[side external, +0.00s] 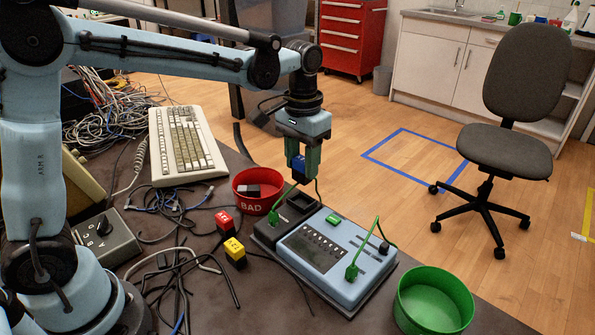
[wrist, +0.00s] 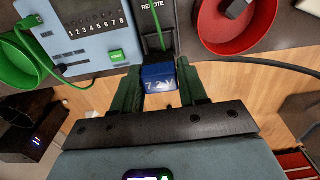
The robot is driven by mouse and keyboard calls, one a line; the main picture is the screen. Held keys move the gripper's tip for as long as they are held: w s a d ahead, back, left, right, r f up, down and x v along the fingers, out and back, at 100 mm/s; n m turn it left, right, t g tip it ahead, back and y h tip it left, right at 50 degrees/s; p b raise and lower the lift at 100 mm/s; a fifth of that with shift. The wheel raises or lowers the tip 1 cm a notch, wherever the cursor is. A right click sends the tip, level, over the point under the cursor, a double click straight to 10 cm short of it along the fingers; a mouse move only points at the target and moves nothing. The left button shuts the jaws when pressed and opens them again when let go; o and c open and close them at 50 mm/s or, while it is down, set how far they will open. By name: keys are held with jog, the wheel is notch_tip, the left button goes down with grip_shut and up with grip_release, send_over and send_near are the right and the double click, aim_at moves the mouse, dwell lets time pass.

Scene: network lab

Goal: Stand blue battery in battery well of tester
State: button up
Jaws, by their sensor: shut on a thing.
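My gripper (side external: 301,172) is shut on the blue battery (side external: 298,166) and holds it in the air above the dark end of the tester. In the wrist view the blue battery (wrist: 158,79), marked 7.2V, sits between the green fingers of my gripper (wrist: 159,86). The tester (side external: 322,258) is a light blue box with a display and green leads. The battery well (side external: 299,205) appears as a dark rectangular recess in the black section at its far left. The black section (wrist: 146,22), labelled REMOTE, shows partly in the wrist view; the well is not clear there.
A red BAD bin (side external: 254,204) holding a dark and grey item stands left of the tester; a green bin (side external: 433,309) stands right. A red block (side external: 225,222), a yellow block (side external: 235,252) and loose black cables lie left. A keyboard (side external: 184,143) is behind.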

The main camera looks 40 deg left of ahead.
aim_at(302, 177)
jog(key=shift+f, duration=2.1)
jog(key=shift+f, duration=1.1)
jog(key=o, duration=1.2)
notch_tip(302, 177, up, 12)
jog(key=shift+r, duration=0.1)
jog(key=s+a+f+t, duration=0.1)
jog(key=s+t, duration=0.1)
jog(key=s, duration=0.2)
jog(key=s+a+f+t, duration=0.2)
jog(key=s, duration=0.3)
jog(key=s+a+f+t, duration=0.1)
jog(key=s+f+t, duration=0.1)
jog(key=s+t, duration=0.1)
jog(key=shift+s+a, duration=0.15)
jog(key=shift+s, duration=0.55)
